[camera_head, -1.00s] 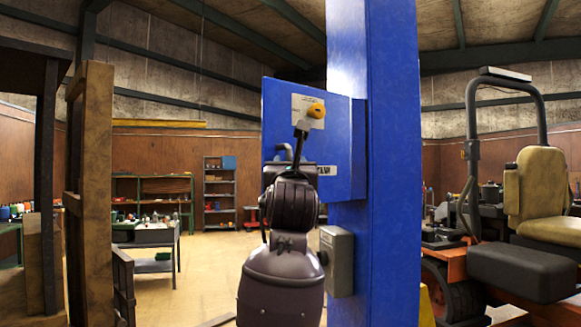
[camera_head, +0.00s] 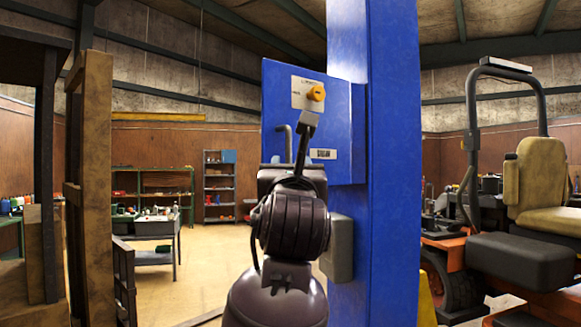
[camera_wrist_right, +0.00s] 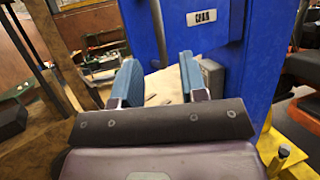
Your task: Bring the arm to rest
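My right arm rises from the bottom middle of the head view, with the right gripper (camera_head: 290,177) in front of the blue lift post (camera_head: 385,200) and its control box (camera_head: 345,130). In the right wrist view the gripper (camera_wrist_right: 156,78) shows two blue finger pads standing apart with nothing between them. It is open and points past the left side of the post. An orange knob (camera_head: 316,93) and a grey lever (camera_head: 283,132) show on the control box. My left gripper is not in view.
An orange mower (camera_head: 470,258) with a tan seat (camera_head: 541,180) stands right of the post. A wooden frame (camera_head: 97,190) stands at left. A workbench (camera_head: 153,228) and shelf (camera_head: 219,185) are farther back. Open floor (camera_head: 205,265) lies between them and the post.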

